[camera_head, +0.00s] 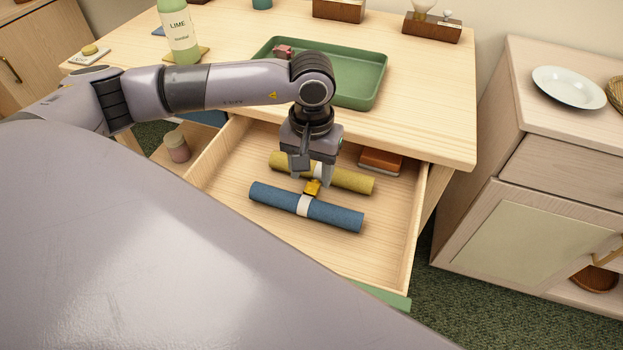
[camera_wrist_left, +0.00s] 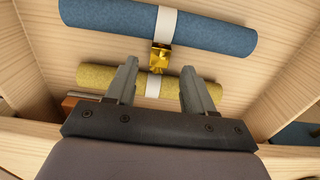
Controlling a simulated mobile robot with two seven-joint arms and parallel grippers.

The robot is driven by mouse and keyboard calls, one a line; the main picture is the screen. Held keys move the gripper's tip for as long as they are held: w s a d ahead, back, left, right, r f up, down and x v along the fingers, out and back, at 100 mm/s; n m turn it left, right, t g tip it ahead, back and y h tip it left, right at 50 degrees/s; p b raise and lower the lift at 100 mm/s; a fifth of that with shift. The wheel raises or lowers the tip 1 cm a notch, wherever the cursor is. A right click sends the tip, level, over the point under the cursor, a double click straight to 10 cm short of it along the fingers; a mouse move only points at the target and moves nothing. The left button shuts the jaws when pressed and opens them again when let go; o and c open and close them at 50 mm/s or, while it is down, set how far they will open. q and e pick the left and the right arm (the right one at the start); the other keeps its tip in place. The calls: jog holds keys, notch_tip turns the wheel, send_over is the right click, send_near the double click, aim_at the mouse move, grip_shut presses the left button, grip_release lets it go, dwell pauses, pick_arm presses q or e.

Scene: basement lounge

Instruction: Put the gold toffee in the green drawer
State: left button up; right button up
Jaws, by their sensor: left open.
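The gold toffee (camera_head: 312,187) is a small shiny gold piece inside the open drawer (camera_head: 240,205), between a blue roll (camera_head: 335,213) and a yellow roll (camera_head: 352,180). A green strip of the drawer front (camera_head: 392,297) shows at its near corner. In the wrist view the toffee (camera_wrist_left: 160,57) lies by the white band of the blue roll (camera_wrist_left: 215,32), just ahead of my fingertips. My left gripper (camera_head: 311,178) points down over the drawer. Its fingers (camera_wrist_left: 158,75) are apart, with nothing held between them. My right gripper is not in view.
A green tray (camera_head: 375,83) with a small reddish thing (camera_head: 284,51) in it stands on the desk above the drawer. A lime bottle (camera_head: 180,35) stands at the left. An orange-brown item (camera_head: 380,161) lies at the drawer's back right. A cabinet (camera_head: 520,170) stands to the right.

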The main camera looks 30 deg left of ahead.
aim_at(312, 188)
pick_arm(q)
notch_tip(312, 188, up, 8)
jog(key=shift+r, duration=0.15)
dwell(0.6)
